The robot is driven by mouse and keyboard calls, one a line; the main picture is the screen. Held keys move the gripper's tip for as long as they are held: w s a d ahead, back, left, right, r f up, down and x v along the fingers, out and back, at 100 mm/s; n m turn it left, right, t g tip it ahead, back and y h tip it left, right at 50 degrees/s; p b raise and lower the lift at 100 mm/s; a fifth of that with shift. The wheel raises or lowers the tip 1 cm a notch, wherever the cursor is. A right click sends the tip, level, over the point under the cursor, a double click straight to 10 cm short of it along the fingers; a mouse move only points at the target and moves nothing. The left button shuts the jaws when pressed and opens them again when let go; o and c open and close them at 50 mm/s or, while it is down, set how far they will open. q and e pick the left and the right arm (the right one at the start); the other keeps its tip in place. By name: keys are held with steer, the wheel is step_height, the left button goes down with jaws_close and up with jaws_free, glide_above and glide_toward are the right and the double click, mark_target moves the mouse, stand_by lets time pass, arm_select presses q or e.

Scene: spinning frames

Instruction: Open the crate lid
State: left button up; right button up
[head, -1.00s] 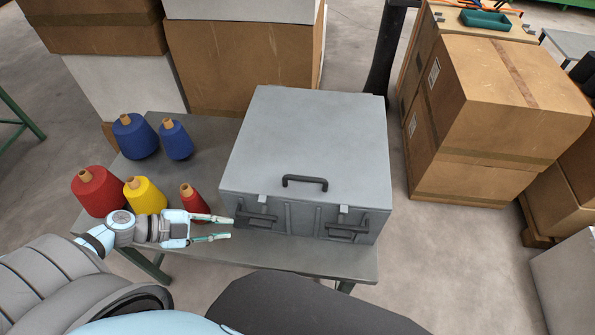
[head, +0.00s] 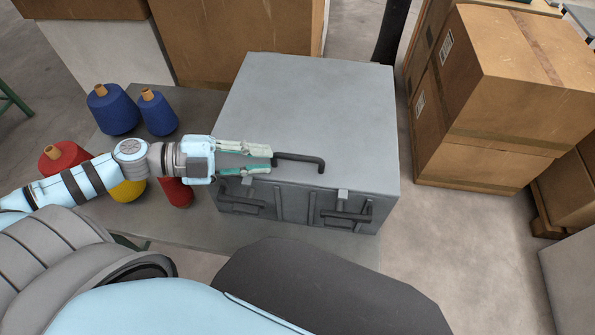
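The grey crate (head: 300,110) stands on a table with its lid (head: 315,95) shut. A dark handle (head: 305,158) sits at the lid's front edge. Two small latches show at the front, the right one (head: 343,195) clear and the left one partly behind my fingers. My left gripper (head: 268,161) is open, with its fingers over the lid's front left part and the tips at the left end of the handle. I cannot tell whether they touch the handle. My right gripper is not in view.
Blue spools (head: 113,110), a yellow spool (head: 126,190) and red spools (head: 62,156) stand left of the crate on the grey table (head: 210,228). My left arm passes over some of them. Cardboard boxes (head: 490,90) stand on the right and others behind. Floor is clear right of the crate.

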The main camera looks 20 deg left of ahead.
mark_target(292, 158)
arm_select(q)
steer(key=b+x, duration=0.3)
steer(key=x, duration=0.2)
steer(key=shift+w+f+b, duration=0.1)
steer(key=shift+w+b, duration=0.1)
steer(key=shift+b, duration=0.1)
steer(key=shift+w+d, duration=0.25)
steer(key=shift+x, duration=0.85)
steer(key=shift+w+d+f, duration=0.1)
steer(key=shift+w+d, duration=0.15)
steer(key=shift+d, duration=0.15)
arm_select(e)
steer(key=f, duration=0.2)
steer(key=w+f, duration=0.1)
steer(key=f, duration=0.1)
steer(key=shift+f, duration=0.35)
arm_select(q)
steer(key=shift+c, duration=0.2)
jaws_close()
